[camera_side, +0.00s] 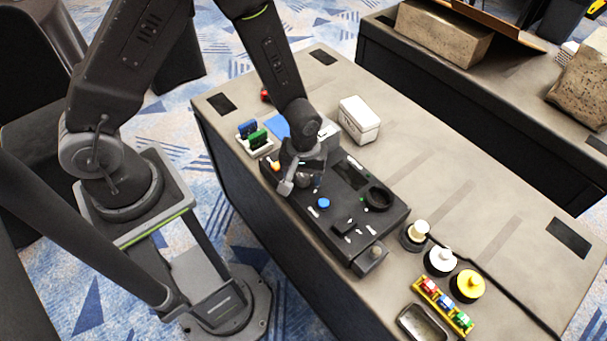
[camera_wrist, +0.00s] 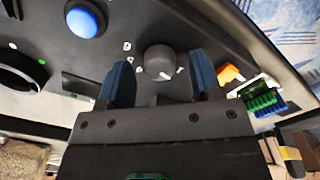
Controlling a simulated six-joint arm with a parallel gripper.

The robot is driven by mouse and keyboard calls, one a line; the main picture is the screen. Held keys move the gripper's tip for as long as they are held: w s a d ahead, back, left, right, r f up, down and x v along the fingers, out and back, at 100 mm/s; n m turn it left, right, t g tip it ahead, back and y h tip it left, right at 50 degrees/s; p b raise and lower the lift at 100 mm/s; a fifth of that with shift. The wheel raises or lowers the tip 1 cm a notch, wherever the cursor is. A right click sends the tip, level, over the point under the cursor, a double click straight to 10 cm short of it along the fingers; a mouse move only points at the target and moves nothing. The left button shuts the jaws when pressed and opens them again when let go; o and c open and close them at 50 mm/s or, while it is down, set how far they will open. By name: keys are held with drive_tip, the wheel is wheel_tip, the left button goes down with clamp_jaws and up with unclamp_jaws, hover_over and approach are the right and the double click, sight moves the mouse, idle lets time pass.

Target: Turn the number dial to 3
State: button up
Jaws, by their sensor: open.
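The number dial is a dark round knob (camera_wrist: 159,60) on the black control panel, with small white marks around it in the wrist view. I cannot read which number it points to. My gripper (camera_wrist: 158,84) is open, its two blue-grey fingers apart, with the dial between and just beyond the fingertips in the picture. I cannot tell whether either finger touches it. In the side view my gripper (camera_side: 301,182) is over the left end of the control panel (camera_side: 335,205), and the dial is mostly hidden there.
A blue button (camera_side: 323,203) and a black ring (camera_side: 378,197) lie along the panel. An orange switch (camera_wrist: 230,74) is close to the right finger. A green and blue block holder (camera_side: 254,137) and a white box (camera_side: 359,119) stand nearby.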

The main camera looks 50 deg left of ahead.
drive_tip(key=shift+f, duration=0.35)
drive_tip(key=shift+c, duration=0.2)
drive_tip(key=c, duration=0.9)
drive_tip(key=shift+m, duration=0.3)
drive_tip(key=m, duration=1.1)
drive_tip(key=shift+d, duration=0.1)
